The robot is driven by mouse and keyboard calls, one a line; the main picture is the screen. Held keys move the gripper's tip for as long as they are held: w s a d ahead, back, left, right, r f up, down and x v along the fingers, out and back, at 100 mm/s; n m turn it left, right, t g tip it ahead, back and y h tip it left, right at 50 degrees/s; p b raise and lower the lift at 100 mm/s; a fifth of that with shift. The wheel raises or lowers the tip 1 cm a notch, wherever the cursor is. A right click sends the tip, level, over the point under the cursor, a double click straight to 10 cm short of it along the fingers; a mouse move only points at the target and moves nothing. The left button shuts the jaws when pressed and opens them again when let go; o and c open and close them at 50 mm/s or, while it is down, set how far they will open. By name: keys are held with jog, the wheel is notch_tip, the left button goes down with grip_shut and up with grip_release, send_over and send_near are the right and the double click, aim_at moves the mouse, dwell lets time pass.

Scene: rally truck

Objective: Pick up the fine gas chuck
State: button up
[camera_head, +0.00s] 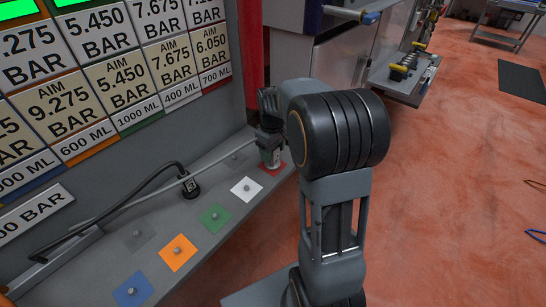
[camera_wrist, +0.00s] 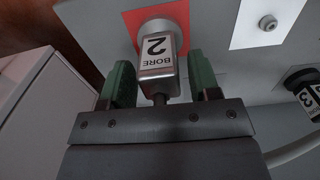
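A second, dark chuck (camera_head: 190,187) with a hose sits farther left on the ledge. It shows in the wrist view with a "3" label (camera_wrist: 304,88). Neither visible label says "fine".
The grey ledge (camera_head: 160,217) carries white (camera_head: 247,189), green (camera_head: 215,217), orange (camera_head: 179,252) and blue (camera_head: 133,290) squares with small pegs. A hose and a thin rod run along it. The panel of BAR signs (camera_head: 110,80) rises behind. Open red floor (camera_head: 450,190) lies right.

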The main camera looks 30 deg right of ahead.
jog(key=c, duration=0.9)
jog(key=shift+r, duration=0.15)
